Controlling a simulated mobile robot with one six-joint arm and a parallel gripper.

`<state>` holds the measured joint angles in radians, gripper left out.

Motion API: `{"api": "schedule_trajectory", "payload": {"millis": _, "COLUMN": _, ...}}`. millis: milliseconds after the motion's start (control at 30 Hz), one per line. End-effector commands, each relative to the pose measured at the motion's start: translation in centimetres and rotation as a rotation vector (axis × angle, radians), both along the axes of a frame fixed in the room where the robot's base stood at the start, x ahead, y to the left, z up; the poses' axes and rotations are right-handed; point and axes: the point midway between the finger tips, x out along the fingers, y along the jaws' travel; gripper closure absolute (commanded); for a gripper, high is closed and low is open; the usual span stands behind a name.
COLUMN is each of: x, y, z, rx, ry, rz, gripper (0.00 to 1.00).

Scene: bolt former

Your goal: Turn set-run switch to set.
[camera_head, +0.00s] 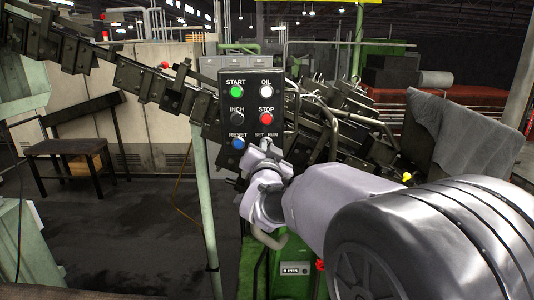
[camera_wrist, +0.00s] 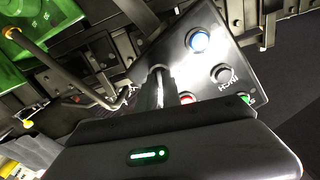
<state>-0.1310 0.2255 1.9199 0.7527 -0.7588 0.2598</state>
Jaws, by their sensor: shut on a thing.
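The dark control panel (camera_head: 252,104) stands upright in the middle of the head view. Its SET RUN label (camera_head: 266,135) is at the lower right, above my gripper (camera_head: 265,147). My gripper covers the set-run switch there, so its setting cannot be read. In the wrist view the panel (camera_wrist: 209,58) appears rotated, and my gripper's fingers (camera_wrist: 158,74) reach its edge, closed together at the switch's place. The switch itself is hidden between the fingertips.
The blue RESET button (camera_head: 238,143) is just left of my fingers. The red STOP button (camera_head: 266,118) is just above, with the black INCH (camera_head: 237,117), green START (camera_head: 237,91) and white OIL (camera_head: 266,90) buttons nearby. Metal pipes (camera_head: 345,118) run right of the panel.

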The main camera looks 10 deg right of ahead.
Motion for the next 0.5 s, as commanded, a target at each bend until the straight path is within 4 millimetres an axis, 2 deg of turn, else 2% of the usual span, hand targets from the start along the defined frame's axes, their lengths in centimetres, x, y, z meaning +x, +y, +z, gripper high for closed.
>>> {"api": "schedule_trajectory", "payload": {"millis": 500, "x": 0.00, "y": -0.01, "z": -0.22, "rx": -0.477, "ry": 0.100, "rz": 0.000, "gripper": 1.00}}
